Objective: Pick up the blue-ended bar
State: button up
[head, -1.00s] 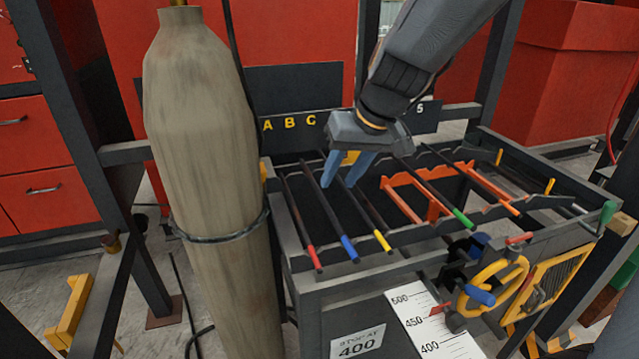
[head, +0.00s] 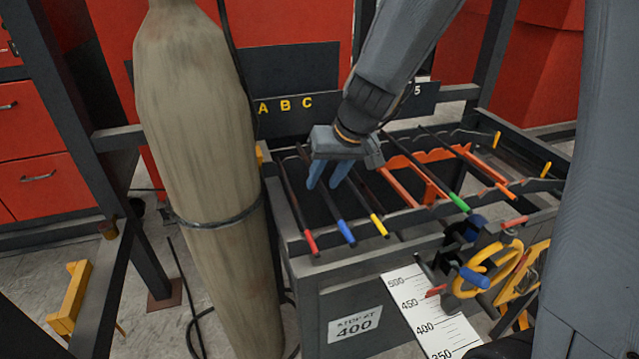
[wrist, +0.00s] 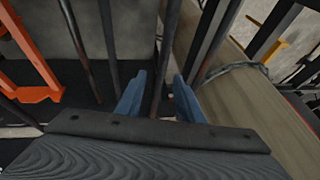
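The blue-ended bar (head: 346,232) lies in the rack (head: 345,268), between a red-ended bar (head: 310,242) and a yellow-ended bar (head: 379,225). Its blue end points toward the front. My gripper (head: 327,185) is low over the bars, its two blue fingers apart, at the blue-ended bar's length behind the blue end. In the wrist view, a dark bar (wrist: 165,62) runs between the open fingers of my gripper (wrist: 159,82). No coloured end shows there. Whether the fingers touch the bar cannot be told.
A tall tan cylinder (head: 205,130) stands close on the left of the rack. Green-ended (head: 459,203) and orange-ended (head: 506,191) bars lie to the right, by an orange bracket (head: 405,180). A yellow handwheel (head: 462,280) is at the front right.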

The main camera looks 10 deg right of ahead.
grip_shut()
jog(key=shift+r, duration=0.1)
dwell(1.3)
